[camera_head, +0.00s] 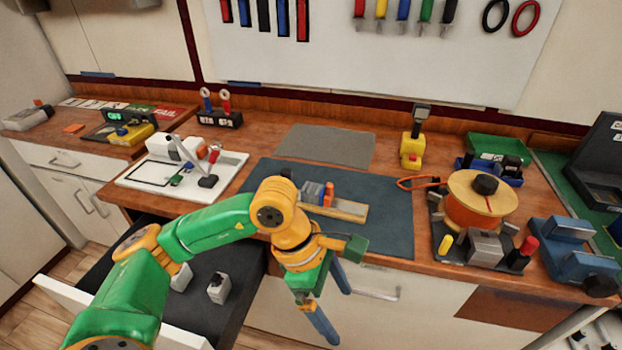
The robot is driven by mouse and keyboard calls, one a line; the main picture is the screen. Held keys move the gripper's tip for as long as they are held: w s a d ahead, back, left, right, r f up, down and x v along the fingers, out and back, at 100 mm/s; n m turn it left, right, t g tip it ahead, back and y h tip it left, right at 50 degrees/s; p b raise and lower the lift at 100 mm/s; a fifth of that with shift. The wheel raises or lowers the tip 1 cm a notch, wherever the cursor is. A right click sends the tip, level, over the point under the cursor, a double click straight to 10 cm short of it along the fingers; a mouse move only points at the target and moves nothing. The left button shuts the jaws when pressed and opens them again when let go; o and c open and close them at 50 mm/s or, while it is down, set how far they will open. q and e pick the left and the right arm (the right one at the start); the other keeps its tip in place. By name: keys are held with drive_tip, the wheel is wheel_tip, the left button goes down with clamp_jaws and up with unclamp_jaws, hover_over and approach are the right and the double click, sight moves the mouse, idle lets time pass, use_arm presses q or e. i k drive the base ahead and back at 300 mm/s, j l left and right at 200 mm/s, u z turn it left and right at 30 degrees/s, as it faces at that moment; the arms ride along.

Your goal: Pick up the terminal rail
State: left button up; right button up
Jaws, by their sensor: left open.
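The terminal rail (347,211) looks like a tan bar lying on the dark mat (390,238) on the workbench. Grey blocks (312,191) and an orange block (328,194) sit at its left part. My left arm hides the rail's near left end. My left gripper (338,314) is open and empty. Its blue fingers point down in front of the bench's front edge, nearer to me than the rail and apart from it. My right gripper is not in view.
An open dark drawer with small grey blocks (219,288) is at lower left. A white tray fixture (232,168) stands left of the mat. An orange spool (474,204) and a blue vise (570,255) stand to the right. The mat's right part is clear.

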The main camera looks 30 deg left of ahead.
sight(310, 198)
drive_tip(key=i+j, duration=0.9)
drive_tip(key=j, duration=0.15)
